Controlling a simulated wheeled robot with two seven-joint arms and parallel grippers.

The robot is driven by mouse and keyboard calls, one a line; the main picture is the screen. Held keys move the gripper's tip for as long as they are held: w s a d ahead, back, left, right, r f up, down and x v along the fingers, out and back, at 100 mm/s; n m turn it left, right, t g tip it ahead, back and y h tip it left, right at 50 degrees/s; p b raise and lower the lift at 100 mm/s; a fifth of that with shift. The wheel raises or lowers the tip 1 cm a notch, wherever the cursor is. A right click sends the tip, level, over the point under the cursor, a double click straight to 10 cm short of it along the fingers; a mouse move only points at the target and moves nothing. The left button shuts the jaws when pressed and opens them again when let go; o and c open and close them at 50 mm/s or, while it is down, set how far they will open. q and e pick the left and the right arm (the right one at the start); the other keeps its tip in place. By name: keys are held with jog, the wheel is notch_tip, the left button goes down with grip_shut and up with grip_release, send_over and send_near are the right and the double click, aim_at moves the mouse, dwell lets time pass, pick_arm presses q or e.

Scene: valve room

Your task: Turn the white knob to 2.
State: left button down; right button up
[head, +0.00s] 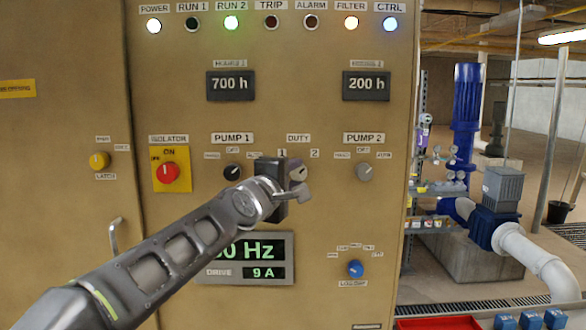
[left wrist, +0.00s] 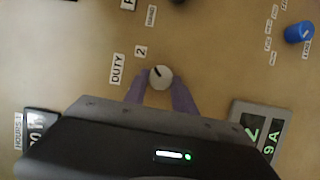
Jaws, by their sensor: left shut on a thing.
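The white knob (head: 299,172) is the DUTY selector on the tan cabinet front, between labels 1 and 2. In the left wrist view the knob (left wrist: 161,77) shows its round face, with a short dark mark slanting toward the 2 label (left wrist: 141,51). My left gripper (head: 296,182) is at the knob and partly covers it in the head view. In the left wrist view its two fingers lie on either side of the knob, shut on it. My right gripper is not in view.
The black PUMP 1 knob (head: 232,172) and red isolator (head: 168,172) are to the left; the grey PUMP 2 knob (head: 365,171) is to the right. A blue knob (head: 355,268) and drive display (head: 262,258) are below. Pumps and pipes stand right of the cabinet.

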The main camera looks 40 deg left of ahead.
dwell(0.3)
pick_arm(q)
jog(key=c, duration=1)
grip_release()
jog(key=shift+b+v, duration=1.3)
jog(key=shift+v, duration=2.6)
